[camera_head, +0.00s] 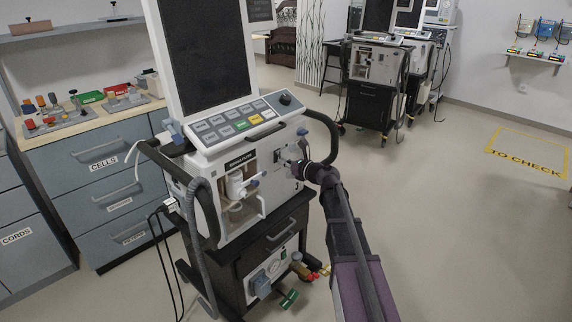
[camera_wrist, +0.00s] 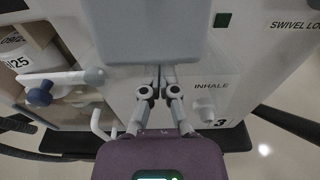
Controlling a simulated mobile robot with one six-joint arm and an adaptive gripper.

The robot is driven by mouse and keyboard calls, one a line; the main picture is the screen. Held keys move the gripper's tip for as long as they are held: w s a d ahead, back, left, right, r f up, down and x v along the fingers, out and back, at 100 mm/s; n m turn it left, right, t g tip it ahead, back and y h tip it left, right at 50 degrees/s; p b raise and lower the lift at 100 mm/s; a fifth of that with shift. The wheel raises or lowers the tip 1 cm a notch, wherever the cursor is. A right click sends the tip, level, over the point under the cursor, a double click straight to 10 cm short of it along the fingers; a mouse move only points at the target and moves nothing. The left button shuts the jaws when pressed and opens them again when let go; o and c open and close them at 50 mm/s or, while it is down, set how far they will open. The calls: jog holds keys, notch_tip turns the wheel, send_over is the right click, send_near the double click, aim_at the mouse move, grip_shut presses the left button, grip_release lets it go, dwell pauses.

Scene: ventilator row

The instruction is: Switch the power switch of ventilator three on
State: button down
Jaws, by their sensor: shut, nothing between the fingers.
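Ventilator three (camera_head: 240,180) stands in front of me, with a dark screen, a sloped button panel and a "3" on its lower right front; its white front also shows in the wrist view (camera_wrist: 225,60). My gripper (camera_head: 287,160) is at the right part of this front. In the wrist view my gripper (camera_wrist: 160,70) is shut and empty, its fingertips at the lower edge of a grey block (camera_wrist: 145,35). I cannot tell whether they touch it, or whether it is the power switch. A small dark green square (camera_wrist: 221,20) is to its right.
A white port (camera_wrist: 204,108) under "INHALE" is right of my fingers; a blue knob (camera_wrist: 40,96) is at left. A black handle (camera_head: 326,130) curves beside my arm. Drawers (camera_head: 100,160) stand left, other ventilators (camera_head: 375,70) behind. The floor at right is clear.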

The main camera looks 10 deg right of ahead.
jog(key=shift+w+a, duration=0.2)
dwell(0.3)
jog(key=shift+f, duration=0.1)
jog(key=f+b+v, duration=0.2)
jog(key=f+v, duration=0.1)
jog(key=v, duration=1)
jog(key=shift+s+d, duration=0.4)
jog(key=shift+f, duration=0.1)
